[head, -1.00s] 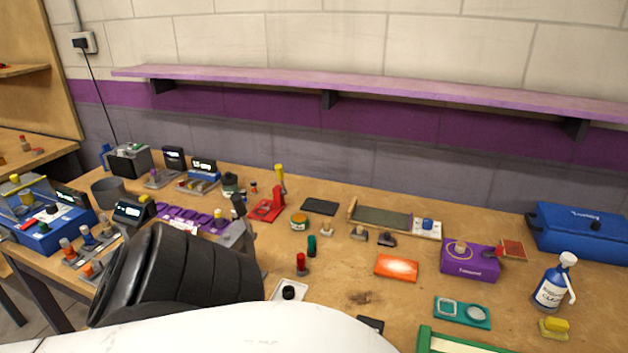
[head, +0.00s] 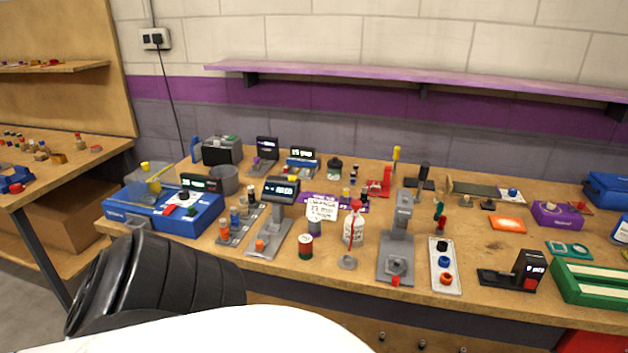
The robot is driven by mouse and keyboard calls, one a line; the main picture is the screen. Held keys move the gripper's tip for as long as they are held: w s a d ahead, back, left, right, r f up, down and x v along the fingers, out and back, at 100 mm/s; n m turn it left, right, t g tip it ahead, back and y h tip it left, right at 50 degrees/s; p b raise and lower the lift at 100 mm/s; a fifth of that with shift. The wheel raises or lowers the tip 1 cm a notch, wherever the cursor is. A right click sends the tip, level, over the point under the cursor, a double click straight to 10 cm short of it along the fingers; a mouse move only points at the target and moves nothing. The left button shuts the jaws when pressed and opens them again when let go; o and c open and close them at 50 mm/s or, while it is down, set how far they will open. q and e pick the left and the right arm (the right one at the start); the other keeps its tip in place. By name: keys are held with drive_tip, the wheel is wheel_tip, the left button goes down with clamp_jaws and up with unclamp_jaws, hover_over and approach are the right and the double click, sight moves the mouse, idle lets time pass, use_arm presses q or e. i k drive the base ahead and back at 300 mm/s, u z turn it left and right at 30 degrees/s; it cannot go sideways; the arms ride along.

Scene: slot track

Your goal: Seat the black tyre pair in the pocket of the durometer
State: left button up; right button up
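Neither of my grippers shows in the head view. A black piece (head: 442,246), perhaps the black tyre pair, sits at the far end of a white tray (head: 434,277), with a blue piece (head: 445,261) and an orange-red one (head: 445,277) nearer. Just left of the tray stands a grey column device (head: 402,222) on a flat base with a round seat. Farther left is a grey stand with a dark display (head: 281,189) and an orange piece (head: 260,245) on its base. I cannot tell which of these is the durometer.
A blue case (head: 180,212) stands at the bench's left end, and a white bottle (head: 354,228) near the middle. A green frame (head: 590,284) lies at the right front. Bare wood (head: 325,268) shows along the front edge. A purple shelf (head: 420,80) hangs behind.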

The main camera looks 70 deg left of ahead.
sight(532, 264)
drive_tip(key=k, duration=0.15)
drive_tip(key=u, duration=1.25)
